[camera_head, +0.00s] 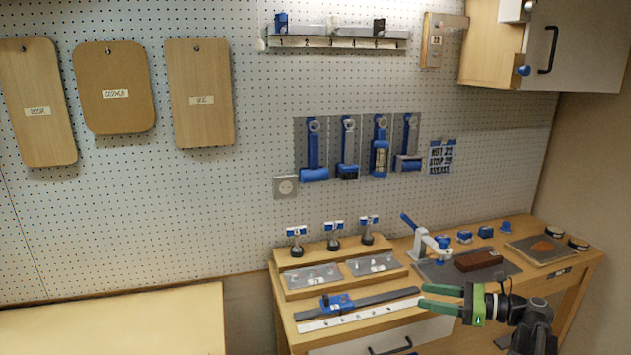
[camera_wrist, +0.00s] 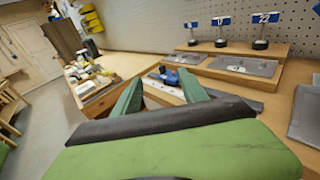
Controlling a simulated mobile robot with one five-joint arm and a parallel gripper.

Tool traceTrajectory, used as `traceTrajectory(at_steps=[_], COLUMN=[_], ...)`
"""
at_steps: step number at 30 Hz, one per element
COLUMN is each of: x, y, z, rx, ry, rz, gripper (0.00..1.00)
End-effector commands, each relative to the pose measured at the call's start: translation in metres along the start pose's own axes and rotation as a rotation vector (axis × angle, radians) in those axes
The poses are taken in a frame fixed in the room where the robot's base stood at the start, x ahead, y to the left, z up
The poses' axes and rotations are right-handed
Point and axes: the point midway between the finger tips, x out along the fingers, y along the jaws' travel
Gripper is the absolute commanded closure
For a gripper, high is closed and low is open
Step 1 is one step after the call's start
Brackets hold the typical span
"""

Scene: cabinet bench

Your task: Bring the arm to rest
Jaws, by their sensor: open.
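My gripper (camera_head: 441,297) is at the lower right in the head view, over the front part of the wooden bench (camera_head: 292,322). Its two green fingers point left and stand apart with nothing between them. In the wrist view my gripper (camera_wrist: 160,95) shows both green fingers spread, with the bench's front edge and a white strip beyond them. The fingers appear above the bench top; the exact gap to it cannot be told.
A grey rail with a blue slider (camera_head: 338,303) and a white ruler (camera_head: 345,316) lie left of the fingers. A white press with a blue lever (camera_head: 424,243) and a brown block (camera_head: 478,261) stand behind. A wooden riser holds grey trays (camera_head: 312,275). A lower table (camera_head: 120,320) is bare.

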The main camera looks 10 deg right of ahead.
Motion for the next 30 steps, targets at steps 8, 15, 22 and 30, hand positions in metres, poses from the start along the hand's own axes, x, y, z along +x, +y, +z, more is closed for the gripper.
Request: traceTrajectory(at_steps=[8,15,22,30], x=[0.214,0.284,0.269,0.215], y=[0.115,0.203,0.217,0.167], z=[-0.025,-0.073,-0.116,-0.134], rx=[-0.265,-0.723,-1.266,-1.679], ry=[0.336,0.586,0.788,0.859], rz=[0.423,0.764,1.127,1.5], gripper=[0.5,0.5,0.5,0.5])
